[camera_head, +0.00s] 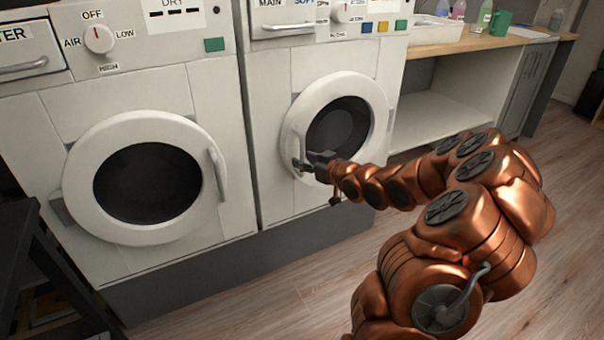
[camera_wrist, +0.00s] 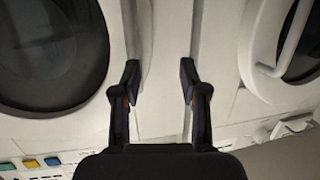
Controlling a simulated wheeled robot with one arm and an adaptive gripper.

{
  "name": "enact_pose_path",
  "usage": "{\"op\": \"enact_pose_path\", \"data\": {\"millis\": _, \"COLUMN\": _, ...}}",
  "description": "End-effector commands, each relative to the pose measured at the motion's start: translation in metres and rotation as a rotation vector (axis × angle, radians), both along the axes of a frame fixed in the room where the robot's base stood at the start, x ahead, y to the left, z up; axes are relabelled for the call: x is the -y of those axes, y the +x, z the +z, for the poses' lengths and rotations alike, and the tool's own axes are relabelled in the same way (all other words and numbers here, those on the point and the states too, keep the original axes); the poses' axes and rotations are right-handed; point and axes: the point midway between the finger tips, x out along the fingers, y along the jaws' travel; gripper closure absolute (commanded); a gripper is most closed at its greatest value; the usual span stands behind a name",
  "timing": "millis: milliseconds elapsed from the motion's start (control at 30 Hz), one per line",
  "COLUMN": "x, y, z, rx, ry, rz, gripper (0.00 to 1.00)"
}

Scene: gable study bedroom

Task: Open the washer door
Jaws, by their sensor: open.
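The washer (camera_head: 275,80) is the right-hand white machine in the head view. Its round door (camera_head: 338,122) has a white ring and dark glass and looks closed. A curved light handle (camera_head: 298,143) runs down the door's left edge. My gripper (camera_head: 308,163) is at the lower part of this handle; I cannot tell whether it touches it. In the wrist view, upside down, the washer door (camera_wrist: 45,50) fills the left side. My gripper (camera_wrist: 160,75) shows two dark fingers spread apart, pointing at the white front between the two machines' doors. Nothing is clearly held.
A dryer with a closed round door (camera_head: 147,170) and grey handle stands to the left; its door is at right in the wrist view (camera_wrist: 280,55). A wooden counter (camera_head: 470,43) with bottles and a green mug is at right. Wooden floor (camera_head: 265,295) lies in front. A dark object (camera_head: 30,260) stands lower left.

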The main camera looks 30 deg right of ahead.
Motion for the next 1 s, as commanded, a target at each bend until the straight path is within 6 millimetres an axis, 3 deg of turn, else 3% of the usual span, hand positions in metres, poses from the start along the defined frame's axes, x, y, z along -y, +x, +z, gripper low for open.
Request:
{"op": "enact_pose_path", "data": {"millis": 33, "x": 0.012, "y": -0.003, "z": -0.020, "rx": 0.048, "ry": 0.016, "rz": -0.006, "gripper": 0.57}}
{"op": "enact_pose_path", "data": {"millis": 200, "x": 0.031, "y": -0.012, "z": -0.027, "rx": 0.170, "ry": 0.036, "rz": -0.002, "gripper": 0.57}}
{"op": "enact_pose_path", "data": {"millis": 400, "x": 0.036, "y": -0.013, "z": -0.024, "rx": 0.219, "ry": 0.042, "rz": 0.001, "gripper": 0.57}}
{"op": "enact_pose_path", "data": {"millis": 1000, "x": 0.029, "y": 0.039, "z": -0.025, "rx": 0.215, "ry": 0.042, "rz": 0.003, "gripper": 0.57}}
